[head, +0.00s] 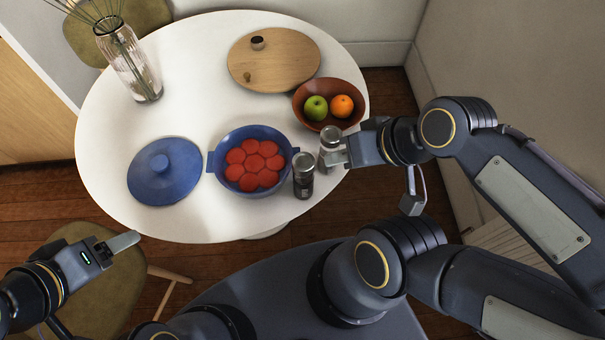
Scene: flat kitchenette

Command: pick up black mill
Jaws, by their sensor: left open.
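The black mill (303,176) stands upright near the right front edge of the white round table, just right of the blue pot. A lighter grey mill (328,140) stands close behind it to the right. My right gripper (342,153) reaches in from the right beside the grey mill, its fingertips at or very near that mill. The black mill is a little to the left of and in front of it. Whether the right jaws touch or hold anything is not clear. My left gripper (128,242) is open and empty, low at the left, off the table's front edge.
A blue pot (212,164) with red round pieces sits left of the mills, its blue lid (165,171) further left. A brown bowl (354,97) with fruit and a wooden board (273,74) are behind. A glass vase (128,62) stands at back left. Chairs stand at left.

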